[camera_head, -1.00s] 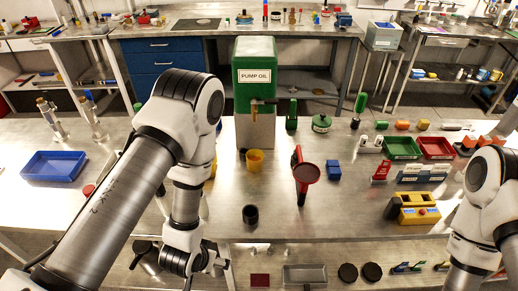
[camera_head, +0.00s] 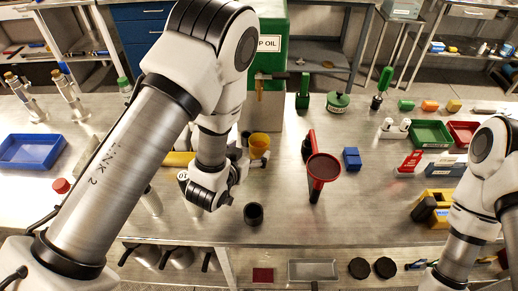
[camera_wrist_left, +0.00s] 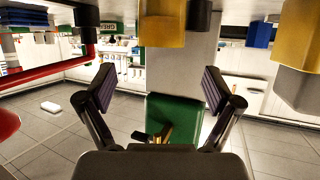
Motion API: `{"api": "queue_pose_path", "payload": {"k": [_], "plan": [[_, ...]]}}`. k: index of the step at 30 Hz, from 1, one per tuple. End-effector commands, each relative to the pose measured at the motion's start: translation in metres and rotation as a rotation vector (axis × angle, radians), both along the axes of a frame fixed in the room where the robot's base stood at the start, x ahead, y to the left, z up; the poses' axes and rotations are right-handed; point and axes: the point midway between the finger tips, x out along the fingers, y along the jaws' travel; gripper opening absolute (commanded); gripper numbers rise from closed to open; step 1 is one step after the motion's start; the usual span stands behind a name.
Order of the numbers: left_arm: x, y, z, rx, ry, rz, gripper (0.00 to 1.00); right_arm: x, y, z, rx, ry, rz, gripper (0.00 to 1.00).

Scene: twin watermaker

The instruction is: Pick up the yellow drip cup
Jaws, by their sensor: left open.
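The yellow drip cup (camera_head: 259,146) stands upright on the steel table in front of the green oil tank (camera_head: 270,72), below its tap. It also shows at the top of the left wrist view (camera_wrist_left: 175,24), which is upside down. My left gripper (camera_head: 238,166) is near the cup, on its near left side, partly hidden by its own wrist. In the left wrist view its two fingers (camera_wrist_left: 160,88) are spread, with nothing between them in grip. The cup appears beyond the fingertips, apart from them. My right arm is at the right edge, its gripper out of view.
A red funnel (camera_head: 322,168) stands right of the cup, with a blue block (camera_head: 351,158) beside it. A black cup (camera_head: 253,214) stands nearer me. A yellow item (camera_head: 178,159) lies left of my left wrist. The table between funnel and yellow machine (camera_head: 432,204) is mostly clear.

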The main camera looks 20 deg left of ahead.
Motion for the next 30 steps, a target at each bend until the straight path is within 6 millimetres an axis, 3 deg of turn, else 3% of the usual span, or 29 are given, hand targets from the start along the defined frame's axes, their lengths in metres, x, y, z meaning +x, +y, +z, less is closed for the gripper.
{"api": "queue_pose_path", "payload": {"k": [15,22,23,27,28,30], "plan": [[0.068,-0.007,-0.027,-0.002,0.000,0.001,0.91,0.000,0.000,0.029,0.000,-0.001,0.000,0.40],[0.071,-0.008,-0.031,0.000,0.002,0.000,0.91,0.000,0.000,0.027,0.000,-0.001,0.000,0.40],[0.071,-0.008,-0.031,0.000,0.002,0.000,0.84,0.000,0.000,0.027,0.000,-0.001,0.000,0.40],[0.071,-0.008,-0.031,0.000,0.002,0.000,0.34,0.000,0.000,0.027,0.000,-0.001,0.000,0.40],[0.071,-0.008,-0.031,0.000,0.002,0.000,0.26,0.000,0.000,0.027,0.000,-0.001,0.000,0.40],[0.071,-0.008,-0.031,0.000,0.002,0.000,0.26,0.000,0.000,0.027,0.000,-0.001,0.000,0.40]]}}
